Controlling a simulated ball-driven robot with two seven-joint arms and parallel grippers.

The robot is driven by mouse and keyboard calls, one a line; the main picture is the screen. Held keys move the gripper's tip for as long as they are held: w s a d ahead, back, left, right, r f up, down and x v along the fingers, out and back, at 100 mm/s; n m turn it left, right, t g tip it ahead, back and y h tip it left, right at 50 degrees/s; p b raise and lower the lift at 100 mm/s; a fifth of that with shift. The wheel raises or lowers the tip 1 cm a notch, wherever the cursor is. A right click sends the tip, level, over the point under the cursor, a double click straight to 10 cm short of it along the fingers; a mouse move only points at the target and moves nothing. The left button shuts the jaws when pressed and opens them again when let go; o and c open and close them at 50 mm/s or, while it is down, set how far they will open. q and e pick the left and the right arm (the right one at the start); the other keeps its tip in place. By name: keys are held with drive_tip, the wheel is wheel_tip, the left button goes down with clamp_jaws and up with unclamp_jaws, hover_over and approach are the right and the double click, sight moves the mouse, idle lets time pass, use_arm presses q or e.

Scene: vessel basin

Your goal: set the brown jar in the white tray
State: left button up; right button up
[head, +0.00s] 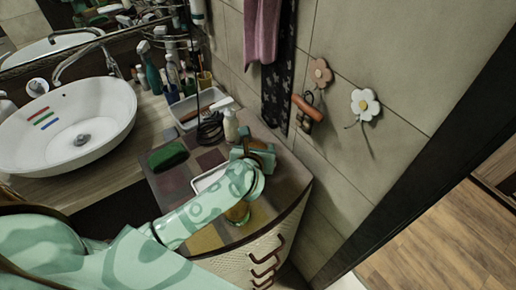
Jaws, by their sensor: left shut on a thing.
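My left arm reaches over the patterned cabinet top, and its gripper (254,152) is at the far right part of that top, near the tiled wall. The gripper is shut on the brown jar (264,150), which is mostly hidden by the fingers. A white tray (205,180) lies to the left of the gripper, partly covered by my arm. I cannot tell whether the jar touches the cabinet top. My right gripper is not in view.
A green sponge (168,156) lies left of the tray. A white bottle (231,125) stands behind, beside a pale tray (183,124) holding things. An amber object (238,213) is partly hidden under my arm. The white basin (70,125) is at left.

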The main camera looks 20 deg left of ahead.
use_arm(q)
drive_tip(key=shift+r, duration=0.1)
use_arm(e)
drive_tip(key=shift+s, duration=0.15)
use_arm(q)
drive_tip(key=shift+f, duration=0.25)
drive_tip(key=o, duration=1.1)
drive_tip(key=shift+r, duration=0.1)
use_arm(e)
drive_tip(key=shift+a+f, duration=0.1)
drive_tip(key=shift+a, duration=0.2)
use_arm(q)
drive_tip(key=shift+s, duration=0.1)
drive_tip(key=shift+r, duration=0.25)
drive_tip(key=p+v, duration=0.1)
drive_tip(key=v, duration=1.1)
drive_tip(key=shift+f+p, duration=0.15)
drive_tip(key=shift+p, duration=0.2)
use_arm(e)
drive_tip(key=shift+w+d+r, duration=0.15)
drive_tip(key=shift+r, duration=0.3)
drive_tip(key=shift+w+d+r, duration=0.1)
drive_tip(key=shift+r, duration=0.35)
